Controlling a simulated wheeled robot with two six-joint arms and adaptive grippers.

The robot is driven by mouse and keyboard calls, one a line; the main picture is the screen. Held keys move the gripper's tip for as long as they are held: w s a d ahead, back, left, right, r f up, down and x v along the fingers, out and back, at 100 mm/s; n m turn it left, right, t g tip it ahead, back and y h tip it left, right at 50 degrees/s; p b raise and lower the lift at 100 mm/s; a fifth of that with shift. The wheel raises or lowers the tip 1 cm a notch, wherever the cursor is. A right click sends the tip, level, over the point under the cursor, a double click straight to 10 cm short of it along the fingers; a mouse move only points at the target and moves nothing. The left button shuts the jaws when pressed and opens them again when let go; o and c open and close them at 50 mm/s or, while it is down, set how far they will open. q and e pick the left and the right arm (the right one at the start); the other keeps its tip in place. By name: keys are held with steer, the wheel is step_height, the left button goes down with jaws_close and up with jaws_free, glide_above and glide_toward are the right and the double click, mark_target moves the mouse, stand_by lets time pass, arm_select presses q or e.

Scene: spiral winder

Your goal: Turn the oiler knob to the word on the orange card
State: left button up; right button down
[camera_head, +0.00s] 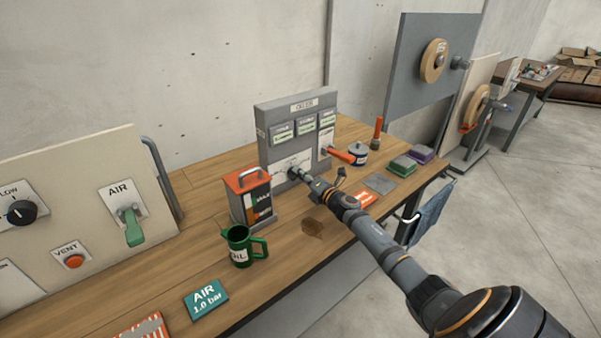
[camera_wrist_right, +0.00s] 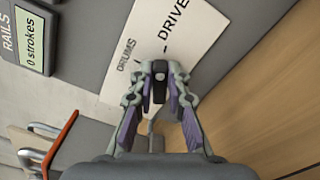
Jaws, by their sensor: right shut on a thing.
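The grey oiler panel (camera_head: 265,118) stands upright on the wooden bench in the head view, with several small green displays and a white dial plate. In the right wrist view the dial plate (camera_wrist_right: 118,88) shows the words DRUMS and DRIVE. My right gripper (camera_head: 297,174) reaches the dial plate. In the wrist view its fingers (camera_wrist_right: 160,80) are closed on the sides of the dark oiler knob (camera_wrist_right: 159,92). The knob's pointing direction is not clear. The orange card (camera_head: 366,198) lies on the bench right of my gripper; its word is too small to read. My left gripper is not in view.
An orange-topped can (camera_head: 250,200) and a green oil jug (camera_head: 240,247) stand left of my right arm. A teal AIR card (camera_head: 206,300) lies in front.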

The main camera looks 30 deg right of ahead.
steer(key=shift+f+m+p, duration=0.15)
steer(key=shift+m+p, duration=0.15)
steer(key=shift+m, duration=0.7)
steer(key=c, duration=1.3)
jaws_free()
steer(key=shift+d, duration=0.1)
steer(key=shift+s+d, duration=0.15)
steer(key=shift+s, duration=1.85)
steer(key=shift+s+d, duration=0.15)
steer(key=shift+s, duration=1.85)
steer(key=shift+s+d, duration=0.15)
steer(key=shift+s, duration=1.85)
steer(key=shift+f, duration=0.1)
